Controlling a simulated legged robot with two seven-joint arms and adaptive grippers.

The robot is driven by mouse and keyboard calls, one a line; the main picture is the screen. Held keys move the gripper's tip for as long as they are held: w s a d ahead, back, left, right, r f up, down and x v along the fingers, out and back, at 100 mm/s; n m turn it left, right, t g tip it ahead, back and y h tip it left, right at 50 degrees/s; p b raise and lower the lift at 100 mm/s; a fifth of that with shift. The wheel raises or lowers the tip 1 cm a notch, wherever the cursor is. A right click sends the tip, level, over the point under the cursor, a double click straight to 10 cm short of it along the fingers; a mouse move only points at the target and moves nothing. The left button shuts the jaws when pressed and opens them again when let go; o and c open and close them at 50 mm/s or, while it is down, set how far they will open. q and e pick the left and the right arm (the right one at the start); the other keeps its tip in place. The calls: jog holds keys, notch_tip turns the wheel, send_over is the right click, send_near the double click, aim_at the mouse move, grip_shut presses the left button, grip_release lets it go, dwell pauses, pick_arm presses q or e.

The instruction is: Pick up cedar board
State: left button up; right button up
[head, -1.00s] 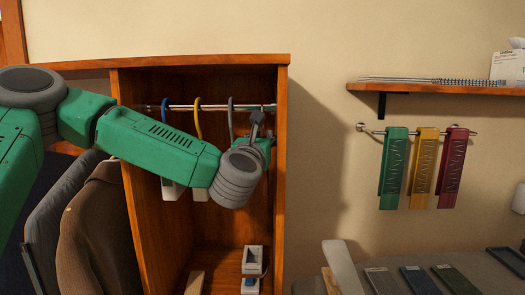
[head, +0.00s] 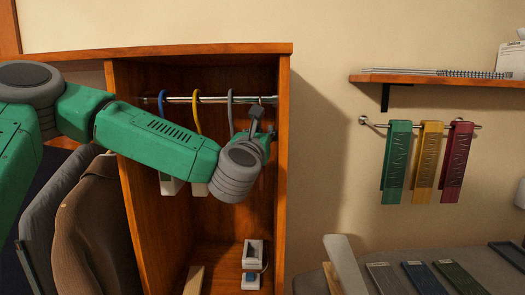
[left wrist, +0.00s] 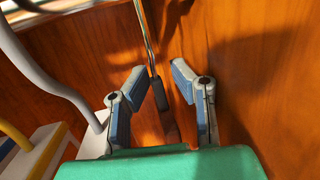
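My left gripper (head: 257,122) is inside the upper right of an open wooden cabinet, near the right end of its metal rod (head: 205,99). A pale wooden strip (head: 194,280) is at the cabinet's floor, cut off by the picture's lower edge. I cannot tell whether it is the cedar board. My right gripper does not show.
Blue, yellow and grey hooks (head: 231,110) hang on the rod left of my gripper. The cabinet's right side panel (head: 284,180) is close. A white item (head: 252,255) stands below. Green, yellow and red pieces (head: 428,160) hang on the wall.

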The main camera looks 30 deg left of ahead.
pick_arm(q)
jog(key=shift+s+a+f, duration=0.1)
jog(key=shift+a, duration=0.1)
jog(key=b+v, duration=0.4)
jog(key=v, duration=0.8)
jog(key=shift+s+f, duration=0.2)
jog(key=shift+s+d+f, duration=0.1)
jog(key=shift+s+d, duration=0.15)
jog(key=shift+s, duration=0.3)
jog(key=shift+c, duration=0.3)
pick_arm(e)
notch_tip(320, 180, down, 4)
pick_arm(q)
jog(key=w+a+g+y+p, duration=0.1)
jog(key=w+p, duration=0.2)
jog(key=w, duration=0.1)
jog(key=w+a+f+n+g+y+p, duration=0.1)
jog(key=w+a+p, duration=0.1)
jog(key=w+p, duration=0.1)
jog(key=w+a+f+n+g+p, duration=0.1)
jog(key=w+p, duration=0.2)
jog(key=w, duration=0.2)
jog(key=shift+w+a+f+y, duration=0.1)
jog(key=shift+w+a+y, duration=0.1)
jog(key=shift+y, duration=0.2)
grip_shut()
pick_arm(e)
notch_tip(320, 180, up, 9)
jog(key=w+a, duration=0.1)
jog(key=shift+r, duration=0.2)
